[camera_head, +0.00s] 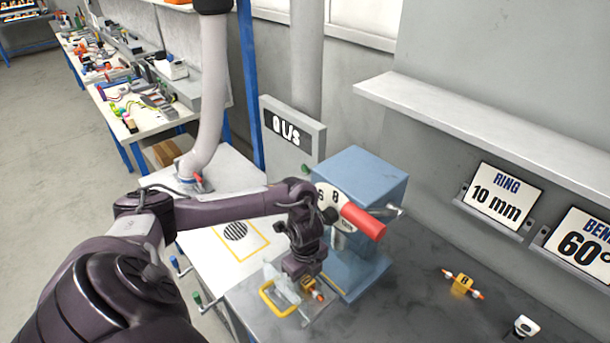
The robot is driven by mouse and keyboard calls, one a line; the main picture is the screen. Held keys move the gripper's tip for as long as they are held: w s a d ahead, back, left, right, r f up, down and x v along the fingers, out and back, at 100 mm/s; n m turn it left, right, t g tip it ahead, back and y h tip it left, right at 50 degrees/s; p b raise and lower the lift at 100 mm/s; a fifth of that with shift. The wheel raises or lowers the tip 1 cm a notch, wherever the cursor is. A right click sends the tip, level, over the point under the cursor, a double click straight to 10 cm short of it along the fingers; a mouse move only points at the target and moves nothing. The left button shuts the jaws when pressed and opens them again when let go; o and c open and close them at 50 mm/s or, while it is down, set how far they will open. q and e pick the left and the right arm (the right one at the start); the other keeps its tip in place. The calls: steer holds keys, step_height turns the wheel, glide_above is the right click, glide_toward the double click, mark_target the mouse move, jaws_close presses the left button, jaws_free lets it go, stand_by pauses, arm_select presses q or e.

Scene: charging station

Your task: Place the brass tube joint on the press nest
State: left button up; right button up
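My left gripper (304,280) points down over the front of the table, just left of the blue press (368,185). A small orange-and-yellow piece (318,295) shows right at its fingertips. It may be the brass tube joint, but it is too small to be sure, and I cannot tell whether the fingers grip it. Another small yellow piece with orange and white ends (462,283) lies on the dark table right of the press. The press has a dial and a red handle (363,221). Its nest is not clearly visible behind my gripper. My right gripper is not in view.
A tray with a yellow handle (277,298) and clear bag-like contents sits under my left gripper. A white board with a striped circle (236,232) lies left of it. A small white-and-black item (524,327) stands at the right. The dark tabletop (420,310) between is clear.

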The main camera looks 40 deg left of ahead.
mark_target(305, 279)
arm_select(q)
steer(key=shift+o, duration=1.1)
steer(key=shift+r, duration=0.6)
step_height(305, 279, up, 11)
steer(key=p, duration=0.4)
steer(key=shift+r, duration=0.1)
